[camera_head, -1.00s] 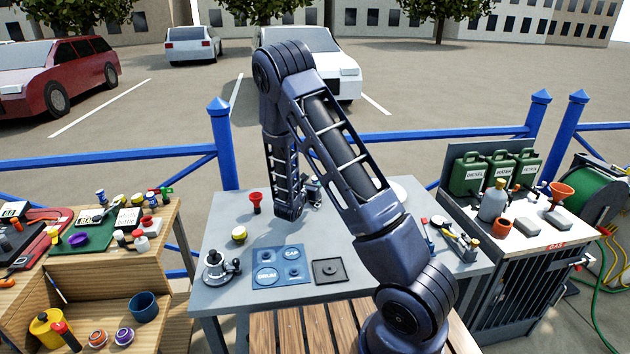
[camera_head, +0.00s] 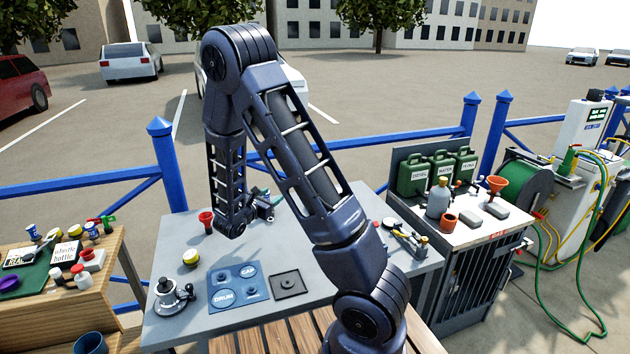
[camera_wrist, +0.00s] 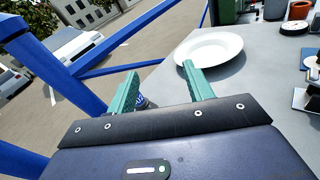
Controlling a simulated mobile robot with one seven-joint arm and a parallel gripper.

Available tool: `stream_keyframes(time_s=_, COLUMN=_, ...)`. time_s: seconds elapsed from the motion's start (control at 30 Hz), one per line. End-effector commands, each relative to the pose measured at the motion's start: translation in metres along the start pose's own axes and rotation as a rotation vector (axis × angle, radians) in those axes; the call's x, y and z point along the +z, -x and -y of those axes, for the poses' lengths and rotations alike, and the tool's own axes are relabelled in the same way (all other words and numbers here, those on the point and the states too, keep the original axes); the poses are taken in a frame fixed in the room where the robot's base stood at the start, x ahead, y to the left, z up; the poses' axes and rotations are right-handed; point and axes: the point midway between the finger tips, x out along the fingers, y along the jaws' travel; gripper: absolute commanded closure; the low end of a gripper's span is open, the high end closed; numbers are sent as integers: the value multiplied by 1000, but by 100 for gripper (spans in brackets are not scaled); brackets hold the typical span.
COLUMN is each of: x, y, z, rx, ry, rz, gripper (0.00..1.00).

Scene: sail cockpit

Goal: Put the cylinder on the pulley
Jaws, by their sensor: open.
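My gripper (camera_wrist: 160,72) is open, its two teal fingers apart with nothing held between them. In the head view it shows small, partly behind my arm (camera_head: 262,207), above the back of the grey table. A small blue-and-white round thing (camera_wrist: 142,101) shows beside the left finger in the wrist view, mostly hidden; I cannot tell whether it is the cylinder. A silver winch-like piece (camera_head: 171,298) stands at the table's front left. I cannot tell for sure which thing is the pulley. A yellow-topped round piece (camera_head: 191,258) and a red cup-shaped piece (camera_head: 206,221) stand behind the winch-like piece.
A blue board marked DRUM and CAP (camera_head: 224,297) and a dark square plate (camera_head: 289,284) lie on the table. A white plate (camera_wrist: 212,46) lies beyond my right finger. Small tools (camera_head: 408,240) lie at the table's right. Blue railing (camera_head: 165,165) runs behind.

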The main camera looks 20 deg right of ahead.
Motion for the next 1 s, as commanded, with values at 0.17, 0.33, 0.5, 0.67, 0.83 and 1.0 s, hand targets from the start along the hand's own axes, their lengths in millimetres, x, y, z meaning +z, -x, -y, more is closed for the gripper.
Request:
stream_keyframes(time_s=0.17, x=48, y=-16, z=46, rx=-209, ry=-167, rz=-57, gripper=49)
stream_keyframes(time_s=0.33, x=82, y=-21, z=90, rx=-394, ry=-329, rz=-113, gripper=49)
stream_keyframes(time_s=0.5, x=110, y=-17, z=131, rx=-566, ry=-501, rz=-175, gripper=49)
stream_keyframes(time_s=0.67, x=132, y=-6, z=166, rx=-716, ry=-670, rz=-237, gripper=49)
stream_keyframes(time_s=0.83, x=151, y=11, z=197, rx=-861, ry=-857, rz=-306, gripper=49)
stream_keyframes(time_s=1.0, x=168, y=32, z=220, rx=-990, ry=-1052, rz=-378, gripper=49)
